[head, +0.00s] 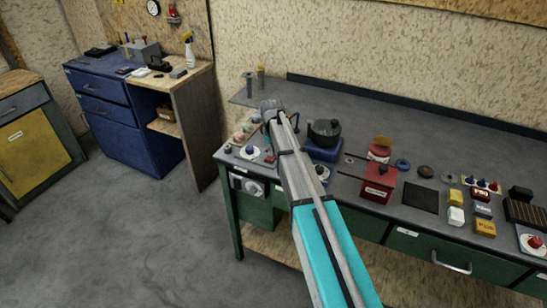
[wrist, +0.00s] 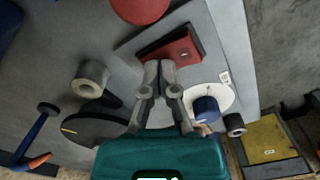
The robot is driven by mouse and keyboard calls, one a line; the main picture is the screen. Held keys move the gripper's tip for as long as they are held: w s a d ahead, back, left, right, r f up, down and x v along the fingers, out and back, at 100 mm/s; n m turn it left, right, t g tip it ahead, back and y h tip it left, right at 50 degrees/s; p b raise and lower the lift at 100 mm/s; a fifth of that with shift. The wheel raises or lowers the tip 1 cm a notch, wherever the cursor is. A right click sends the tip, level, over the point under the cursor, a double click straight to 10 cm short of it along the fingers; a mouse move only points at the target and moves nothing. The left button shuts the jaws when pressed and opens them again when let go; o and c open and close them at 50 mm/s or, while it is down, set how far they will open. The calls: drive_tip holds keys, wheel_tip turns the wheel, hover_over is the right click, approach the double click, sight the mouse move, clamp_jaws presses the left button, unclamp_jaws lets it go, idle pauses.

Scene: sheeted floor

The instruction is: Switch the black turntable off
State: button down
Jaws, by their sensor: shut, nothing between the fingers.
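A black round disc with a short yellow mark (wrist: 85,128), which looks like the turntable, lies left of my gripper in the wrist view and is partly hidden by it. My gripper (wrist: 160,66) is shut and empty, its tips over the near edge of a red block with a dark slot (wrist: 183,50). Whether they touch it I cannot tell. In the head view my gripper (head: 272,107) is above the left end of the bench, and the red block (head: 270,158) shows beside my arm. I cannot tell whether the disc turns.
A white disc with a blue knob (wrist: 207,105) sits right of my gripper, and a grey ring (wrist: 90,78) left. A dark pot-like thing on a blue base (head: 322,150) and a red box (head: 378,184) stand farther right on the bench. Floor (head: 130,230) is clear at left.

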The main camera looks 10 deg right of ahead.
drive_tip(key=shift+r+p, duration=3.4)
drive_tip(key=shift+r, duration=0.1)
drive_tip(key=shift+s, duration=0.15)
drive_tip(key=s+m, duration=0.4)
drive_tip(key=s, duration=2.4)
drive_tip(key=shift+s+d+m, duration=0.35)
drive_tip(key=shift+d+m, duration=0.05)
drive_tip(key=shift+d, duration=0.05)
